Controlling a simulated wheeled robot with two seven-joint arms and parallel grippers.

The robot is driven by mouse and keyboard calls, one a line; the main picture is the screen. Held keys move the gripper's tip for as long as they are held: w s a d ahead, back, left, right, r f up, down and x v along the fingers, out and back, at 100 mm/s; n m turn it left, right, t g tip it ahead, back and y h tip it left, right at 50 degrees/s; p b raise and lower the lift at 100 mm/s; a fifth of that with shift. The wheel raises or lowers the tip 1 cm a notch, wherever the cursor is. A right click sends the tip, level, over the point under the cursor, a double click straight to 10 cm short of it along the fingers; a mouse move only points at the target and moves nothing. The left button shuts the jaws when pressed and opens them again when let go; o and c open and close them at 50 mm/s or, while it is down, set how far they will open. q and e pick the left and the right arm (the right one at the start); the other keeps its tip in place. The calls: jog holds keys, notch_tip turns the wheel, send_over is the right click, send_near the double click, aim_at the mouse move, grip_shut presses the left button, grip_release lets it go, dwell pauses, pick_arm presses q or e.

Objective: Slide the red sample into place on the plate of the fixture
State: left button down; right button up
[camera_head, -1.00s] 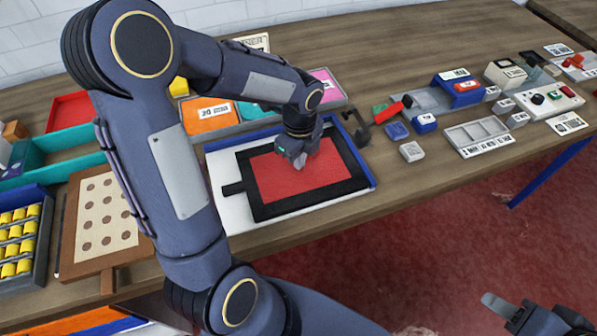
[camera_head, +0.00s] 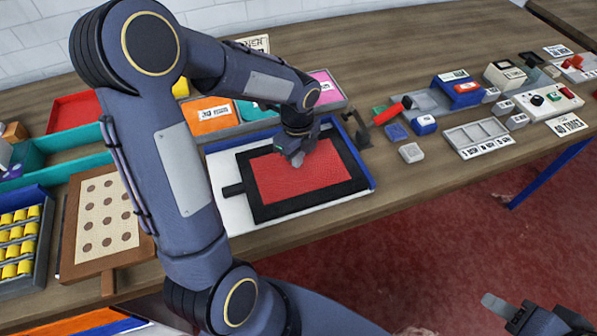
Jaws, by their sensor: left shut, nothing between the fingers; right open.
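The red sample (camera_head: 300,183) is a flat red rectangle lying inside a black frame with a handle (camera_head: 259,212) on its left. The frame lies on the white plate (camera_head: 230,205) of the fixture, which has a blue rim (camera_head: 346,199) at its right and far sides. My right gripper (camera_head: 507,311) is open and empty at the lower right, away from the table and over the red floor.
Orange and teal sample trays (camera_head: 209,115) sit behind. A board with brown dots (camera_head: 105,218) is at the left.

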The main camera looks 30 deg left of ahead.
pick_arm(q)
jog(key=shift+a, duration=0.1)
jog(key=shift+w+a+f+p, duration=0.15)
jog(key=shift+w+a+p, duration=0.3)
jog(key=shift+w+a, duration=0.8)
jog(key=shift+s+a, duration=0.1)
jog(key=shift+w+a+p, duration=0.35)
jog(key=shift+w+a, duration=0.1)
jog(key=shift+a, duration=0.1)
jog(key=shift+w+a, duration=0.2)
jog(key=shift+a, duration=0.05)
jog(key=shift+w+a, duration=0.15)
jog(key=shift+w, duration=0.05)
jog(key=shift+w+a+p, duration=0.2)
jog(key=shift+a+p, duration=0.05)
jog(key=shift+p, duration=0.05)
